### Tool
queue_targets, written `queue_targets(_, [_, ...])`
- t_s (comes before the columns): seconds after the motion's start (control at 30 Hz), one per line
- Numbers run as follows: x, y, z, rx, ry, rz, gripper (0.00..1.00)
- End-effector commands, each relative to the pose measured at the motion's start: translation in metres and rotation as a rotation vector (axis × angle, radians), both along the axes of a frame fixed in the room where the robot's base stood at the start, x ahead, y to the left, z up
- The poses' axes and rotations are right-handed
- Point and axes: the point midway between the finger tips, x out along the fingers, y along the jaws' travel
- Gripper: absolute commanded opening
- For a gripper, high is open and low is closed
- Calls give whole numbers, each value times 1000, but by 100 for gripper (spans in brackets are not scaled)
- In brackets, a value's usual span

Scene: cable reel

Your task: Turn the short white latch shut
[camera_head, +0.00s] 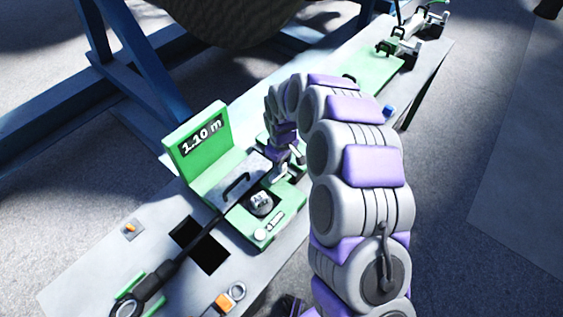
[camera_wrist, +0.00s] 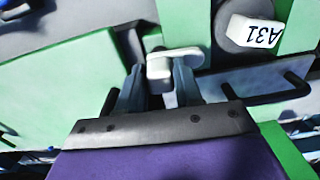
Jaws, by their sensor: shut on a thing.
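The short white latch (camera_wrist: 174,57) shows in the wrist view, a small white block with a flat arm reaching to the right. My gripper (camera_wrist: 160,88) has one grey finger on each side of the latch's block and is shut on it. In the head view my gripper (camera_head: 279,178) is low over the green station with the 1.10 m display (camera_head: 202,145).
A white block marked A31 (camera_wrist: 252,33) sits on a round grey base near the fingers. A black handle (camera_head: 237,186) and a white lever (camera_head: 269,229) are on the station. A black cable (camera_head: 188,257) runs along the bench (camera_head: 85,277). Blue beams (camera_head: 142,68) stand behind.

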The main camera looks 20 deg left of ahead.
Motion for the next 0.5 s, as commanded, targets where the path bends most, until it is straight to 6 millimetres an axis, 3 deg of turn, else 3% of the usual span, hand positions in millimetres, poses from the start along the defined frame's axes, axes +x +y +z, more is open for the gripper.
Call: queue_targets(0.5, [1,1,1,-4,-2,-398,4])
